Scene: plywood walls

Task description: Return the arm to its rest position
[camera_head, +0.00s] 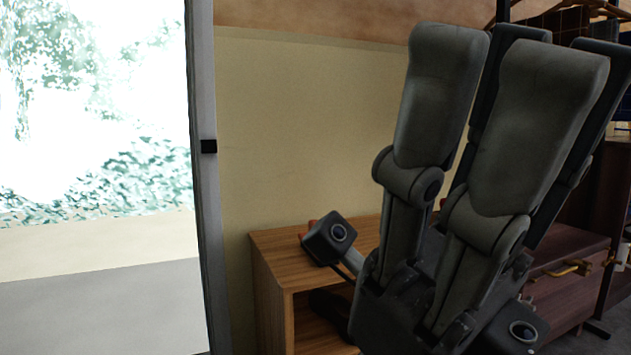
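My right gripper (500,75) is large and close in the right half of the head view. Its thick grey fingers point up, with dark finger parts behind them. The fingers stand apart and nothing shows between them, so it looks open and empty. Small black camera-like housings of mine show beside and below its base. My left gripper is not in view. The gripper hides part of the furniture behind it.
A light wooden cabinet (277,243) with an open front stands low behind my gripper. A dark wooden drawer unit (575,245) with brass-coloured handles is at the right. A bright glazed opening (95,110) with a grey frame fills the left. The wall between looks bare.

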